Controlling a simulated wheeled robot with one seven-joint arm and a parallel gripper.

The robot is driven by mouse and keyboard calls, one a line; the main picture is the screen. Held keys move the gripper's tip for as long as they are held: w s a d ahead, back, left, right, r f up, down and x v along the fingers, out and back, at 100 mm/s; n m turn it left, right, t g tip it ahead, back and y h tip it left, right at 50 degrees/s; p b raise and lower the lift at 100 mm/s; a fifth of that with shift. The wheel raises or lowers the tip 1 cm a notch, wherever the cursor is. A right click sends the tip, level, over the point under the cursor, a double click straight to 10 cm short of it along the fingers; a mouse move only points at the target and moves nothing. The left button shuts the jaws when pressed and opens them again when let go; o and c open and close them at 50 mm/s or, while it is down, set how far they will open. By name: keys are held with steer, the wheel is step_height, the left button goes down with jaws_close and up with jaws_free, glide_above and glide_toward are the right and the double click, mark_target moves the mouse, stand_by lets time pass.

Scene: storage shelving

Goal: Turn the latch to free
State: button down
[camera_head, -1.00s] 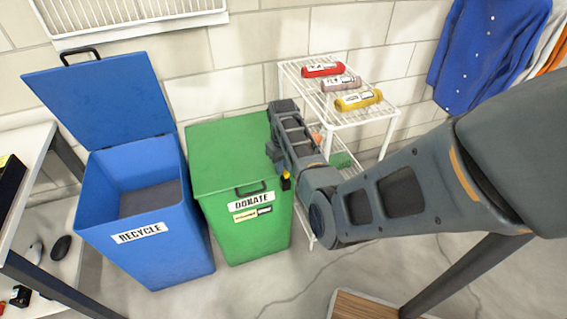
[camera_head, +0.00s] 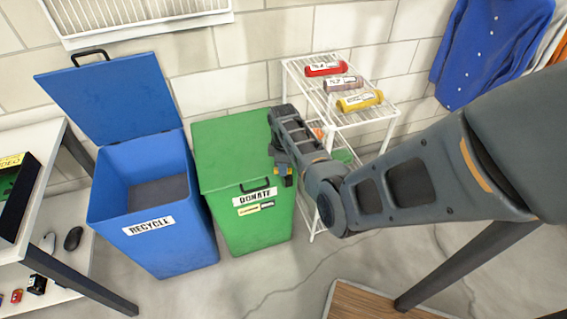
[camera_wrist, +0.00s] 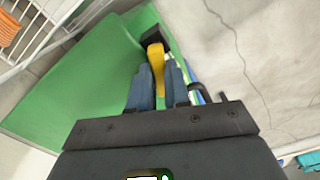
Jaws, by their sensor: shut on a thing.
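The latch is a yellow piece with a black end, at the edge of the green donate bin (camera_head: 226,157). In the wrist view the latch (camera_wrist: 157,58) stands between the blue fingertips of my gripper (camera_wrist: 160,72), which is shut on it. In the head view my gripper (camera_head: 283,171) is at the right front of the bin, beside its lid edge. There the fingers and the arm partly cover the latch. The green lid (camera_head: 232,140) is down, with a black handle at its front.
The open blue recycle bin (camera_head: 170,240) stands left of the green bin. A white wire rack (camera_head: 318,95) with several rolled items stands close on the right, behind my arm. A wooden surface (camera_head: 360,303) is at the bottom. Floor in front of the bins is clear.

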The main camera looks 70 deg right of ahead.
steer(key=shift+s+a+n+p, duration=0.15)
steer(key=shift+n+p, duration=0.15)
steer(key=shift+n, duration=0.8)
steer(key=shift+w+a+n+p, duration=0.15)
steer(key=shift+n+p, duration=0.15)
steer(key=shift+n, duration=0.8)
steer(key=shift+s, duration=0.1)
steer(key=c, duration=1.1)
jaws_free()
steer(key=shift+r, duration=0.15)
step_height(320, 180, up, 8)
steer(key=shift+f+p, duration=0.25)
steer(key=shift+p, duration=0.05)
